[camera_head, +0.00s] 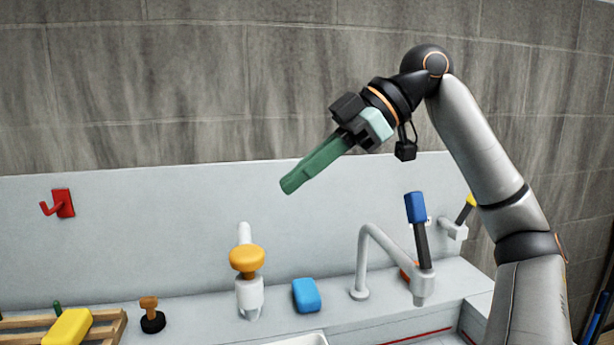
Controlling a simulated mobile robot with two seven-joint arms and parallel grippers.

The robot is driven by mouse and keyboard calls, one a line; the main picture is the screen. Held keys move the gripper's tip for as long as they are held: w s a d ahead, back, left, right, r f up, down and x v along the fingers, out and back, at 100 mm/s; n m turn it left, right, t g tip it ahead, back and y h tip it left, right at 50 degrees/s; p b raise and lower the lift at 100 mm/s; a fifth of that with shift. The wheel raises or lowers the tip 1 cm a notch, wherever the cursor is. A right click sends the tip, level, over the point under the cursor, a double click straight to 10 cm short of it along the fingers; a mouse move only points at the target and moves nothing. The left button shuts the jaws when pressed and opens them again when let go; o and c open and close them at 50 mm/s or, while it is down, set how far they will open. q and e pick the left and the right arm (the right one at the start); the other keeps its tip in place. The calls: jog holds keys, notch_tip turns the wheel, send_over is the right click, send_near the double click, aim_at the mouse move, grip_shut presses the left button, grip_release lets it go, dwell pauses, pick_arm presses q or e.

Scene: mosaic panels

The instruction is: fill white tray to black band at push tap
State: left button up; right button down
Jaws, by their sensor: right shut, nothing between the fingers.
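A tap with a round orange knob (246,259) on a white body (250,296) stands at the back of the counter, left of centre; it looks like the push tap. A white rim (303,340) shows at the bottom edge below it; I cannot tell whether it is the white tray or a basin. No black band shows. My right gripper (288,186) has long green fingers, shut and empty. It is raised in front of the back panel, above and to the right of the orange knob, pointing down-left. My left gripper is out of view.
A grey bent-spout tap (375,240) with a blue-topped lever (416,208) stands at right, close to my right arm. A blue block (306,295) sits between the taps. At left are a black-based stopper (152,320), a yellow sponge (69,327) on a wooden rack (105,325) and a red hook (63,203).

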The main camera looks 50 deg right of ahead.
aim_at(257, 252)
jog(key=w+a+f, duration=0.1)
jog(key=f, duration=0.1)
jog(key=w+a+f+b, duration=0.1)
jog(key=f, duration=0.2)
jog(key=w+a+f+b, duration=0.1)
jog(key=f, duration=0.1)
jog(key=shift+w+a+f, duration=0.15)
jog(key=shift+w+a, duration=0.1)
jog(key=shift+w, duration=0.15)
jog(key=shift+f, duration=0.2)
pick_arm(q)
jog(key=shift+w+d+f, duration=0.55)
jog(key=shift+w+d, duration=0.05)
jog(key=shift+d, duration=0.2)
jog(key=shift+b, duration=0.3)
pick_arm(e)
jog(key=shift+f, duration=0.1)
jog(key=shift+f+b, duration=0.5)
jog(key=shift+f, duration=0.4)
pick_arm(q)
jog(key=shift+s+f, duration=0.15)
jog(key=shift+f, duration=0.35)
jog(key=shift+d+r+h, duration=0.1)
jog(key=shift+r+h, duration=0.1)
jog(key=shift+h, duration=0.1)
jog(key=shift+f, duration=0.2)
pick_arm(e)
jog(key=shift+f, duration=0.2)
